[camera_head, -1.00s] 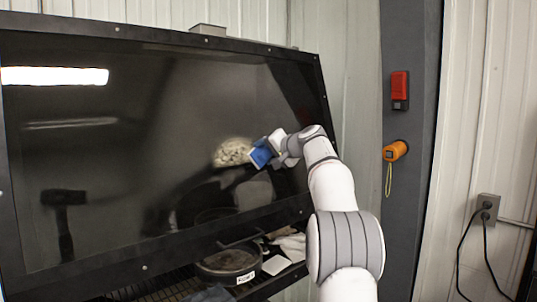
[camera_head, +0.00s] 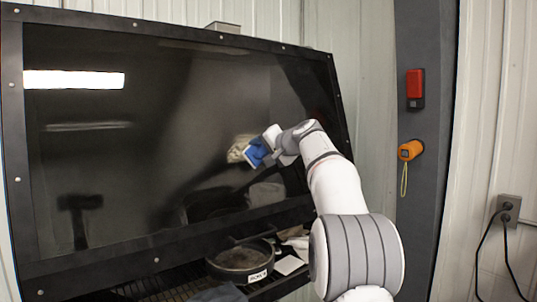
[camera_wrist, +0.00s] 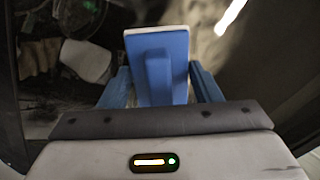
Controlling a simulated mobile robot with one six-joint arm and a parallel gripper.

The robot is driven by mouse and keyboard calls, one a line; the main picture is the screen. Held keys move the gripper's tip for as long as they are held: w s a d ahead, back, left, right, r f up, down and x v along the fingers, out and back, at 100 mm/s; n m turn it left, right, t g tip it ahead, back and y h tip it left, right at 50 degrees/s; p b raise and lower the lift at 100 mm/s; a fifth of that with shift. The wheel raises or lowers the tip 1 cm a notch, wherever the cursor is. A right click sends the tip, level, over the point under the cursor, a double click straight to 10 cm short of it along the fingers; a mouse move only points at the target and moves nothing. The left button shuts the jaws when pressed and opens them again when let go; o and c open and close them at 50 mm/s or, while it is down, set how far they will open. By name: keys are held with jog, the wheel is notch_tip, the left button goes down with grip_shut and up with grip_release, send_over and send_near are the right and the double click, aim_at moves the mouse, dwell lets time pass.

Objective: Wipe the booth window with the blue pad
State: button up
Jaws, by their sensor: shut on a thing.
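The booth window (camera_head: 130,150) is a large dark glossy pane in a black bolted frame, filling the left and middle of the head view. A beige smeared patch (camera_head: 235,150) shows on the pane's right half; the pad hides its right part. My gripper (camera_head: 269,145) is at the pane, shut on the blue pad (camera_head: 254,153). In the wrist view the pad (camera_wrist: 180,50), with a pale far edge, stands between the two blue fingers of my gripper (camera_wrist: 160,84). I cannot tell whether the pad touches the glass.
Below the window are a dark round pan (camera_head: 240,262) with a label and pale cloths or papers (camera_head: 288,264). A grey post (camera_head: 428,170) at right carries a red device (camera_head: 415,88) and an orange one (camera_head: 410,150). A socket (camera_head: 508,208) with cords is farther right.

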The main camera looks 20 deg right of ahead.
aim_at(213, 157)
jog(key=shift+s+a+b, duration=0.4)
jog(key=shift+s+a, duration=0.05)
jog(key=shift+a, duration=0.9)
jog(key=shift+s+a+b, duration=0.4)
jog(key=shift+a, duration=0.9)
jog(key=shift+s+a+b, duration=0.4)
jog(key=shift+s+a, duration=0.05)
jog(key=shift+a, duration=0.9)
jog(key=shift+s+a, duration=0.35)
jog(key=shift+a, duration=0.65)
jog(key=shift+s+a, duration=0.3)
jog(key=shift+a, duration=0.7)
jog(key=shift+s+a, duration=0.35)
jog(key=shift+a, duration=0.65)
jog(key=shift+b, duration=0.3)
jog(key=shift+s+d, duration=0.2)
jog(key=shift+s, duration=0.1)
jog(key=shift+b+v, duration=0.9)
jog(key=shift+v, duration=1.7)
jog(key=shift+r, duration=0.1)
jog(key=v, duration=0.3)
jog(key=shift+a+b, duration=0.1)
jog(key=shift+b, duration=0.3)
